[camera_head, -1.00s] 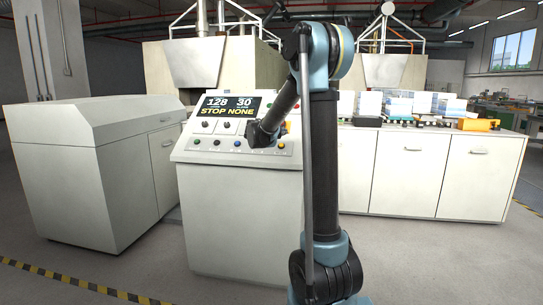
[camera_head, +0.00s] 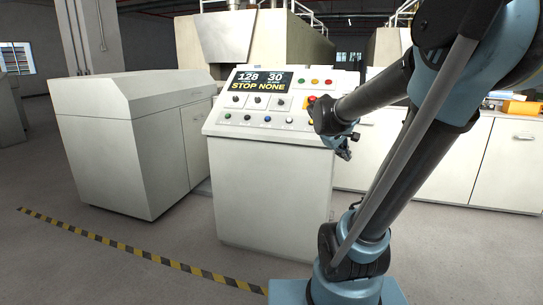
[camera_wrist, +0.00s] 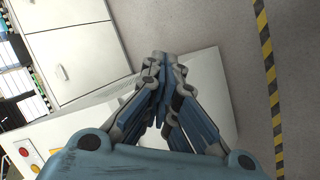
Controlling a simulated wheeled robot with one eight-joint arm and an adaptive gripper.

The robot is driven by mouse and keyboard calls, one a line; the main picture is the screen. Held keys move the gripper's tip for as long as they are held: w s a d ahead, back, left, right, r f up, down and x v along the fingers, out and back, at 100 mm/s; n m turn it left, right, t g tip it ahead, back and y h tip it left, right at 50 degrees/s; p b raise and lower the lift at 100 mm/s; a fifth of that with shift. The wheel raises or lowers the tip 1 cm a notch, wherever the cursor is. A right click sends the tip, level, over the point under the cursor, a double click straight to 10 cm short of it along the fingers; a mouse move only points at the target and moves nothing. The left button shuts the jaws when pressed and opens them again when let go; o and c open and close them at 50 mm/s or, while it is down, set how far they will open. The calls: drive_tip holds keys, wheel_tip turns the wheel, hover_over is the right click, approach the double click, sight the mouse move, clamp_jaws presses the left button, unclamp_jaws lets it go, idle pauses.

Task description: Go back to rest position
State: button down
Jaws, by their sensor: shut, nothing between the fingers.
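My gripper (camera_wrist: 162,62) is shut, with its fingertips together and nothing between them in the wrist view. In the head view my gripper (camera_head: 342,152) hangs at the right side of the white control console (camera_head: 270,190), in front of the cabinets. I cannot tell how far it is from the console's edge. The console's display (camera_head: 262,82) reads "128", "30" and "STOP NONE". A row of knobs and coloured buttons lies below it, and part of the panel is hidden behind my wrist. My arm is bent high at the right of the head view.
A white cabinet (camera_head: 130,150) stands left of the console. White cupboards (camera_head: 510,155) with items on top stand at the right. A yellow-black floor stripe (camera_head: 130,250) runs in front. The grey floor (camera_head: 60,270) there is clear.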

drive_tip(key=s+a+f+m+g+y, duration=0.1)
drive_tip(key=s+a+f+m+y, duration=0.1)
drive_tip(key=s+f, duration=0.2)
drive_tip(key=s+a+f+m+g+y, duration=0.1)
drive_tip(key=s+f, duration=0.4)
drive_tip(key=s, duration=0.6)
drive_tip(key=s+a+f+m+g+y, duration=0.1)
drive_tip(key=s+a+f+m+y, duration=0.1)
drive_tip(key=s+a+f, duration=0.3)
drive_tip(key=s+m, duration=0.1)
drive_tip(key=s, duration=0.2)
drive_tip(key=shift+g+y, duration=0.3)
drive_tip(key=shift+y, duration=0.1)
drive_tip(key=shift+f, duration=0.1)
drive_tip(key=shift+w+f, duration=0.2)
drive_tip(key=shift+w, duration=0.3)
